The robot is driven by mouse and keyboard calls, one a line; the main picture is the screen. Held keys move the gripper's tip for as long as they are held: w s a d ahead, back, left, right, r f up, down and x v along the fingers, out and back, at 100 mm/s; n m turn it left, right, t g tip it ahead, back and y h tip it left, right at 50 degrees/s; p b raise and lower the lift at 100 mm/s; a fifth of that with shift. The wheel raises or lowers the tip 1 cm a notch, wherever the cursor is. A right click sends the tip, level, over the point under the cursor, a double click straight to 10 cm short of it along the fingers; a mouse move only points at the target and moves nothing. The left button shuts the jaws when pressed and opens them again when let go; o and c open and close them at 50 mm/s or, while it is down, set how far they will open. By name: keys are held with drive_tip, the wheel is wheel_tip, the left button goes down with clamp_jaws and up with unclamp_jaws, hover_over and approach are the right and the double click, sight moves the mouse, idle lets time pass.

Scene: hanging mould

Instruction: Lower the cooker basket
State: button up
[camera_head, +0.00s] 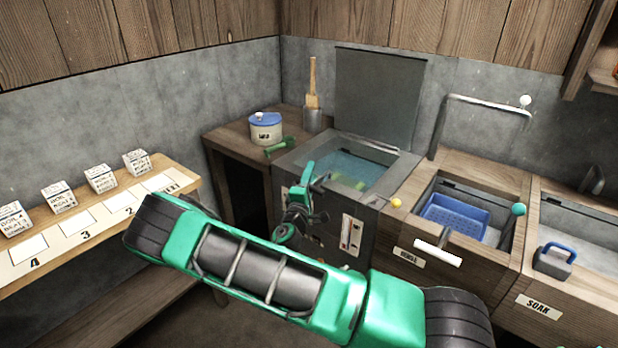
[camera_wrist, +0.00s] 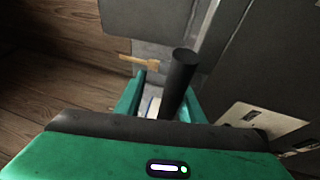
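The cooker (camera_head: 390,178) stands in the middle with its dark lid (camera_head: 378,97) raised against the wall. Water (camera_head: 350,168) shows in its opening, with something yellow-green low in it. I cannot make out the basket clearly. My gripper (camera_head: 306,196) is at the cooker's front left corner. In the wrist view, a black cylindrical handle (camera_wrist: 181,75) stands between the green fingers of my gripper (camera_wrist: 165,95), nearer the right finger. The fingers are apart, and a gap shows left of the handle. What the handle joins is hidden.
A white pot with a blue lid (camera_head: 265,128) and a green tool (camera_head: 280,146) are on the left counter. The rinse basin with a blue basket (camera_head: 455,215) is at the right, beside a soak basin (camera_head: 590,238). A shelf with small boxes (camera_head: 100,178) runs along the left wall.

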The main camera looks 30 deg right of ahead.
drive_tip(key=v, duration=1)
drive_tip(key=shift+s+a, duration=0.25)
drive_tip(key=shift+f, duration=0.15)
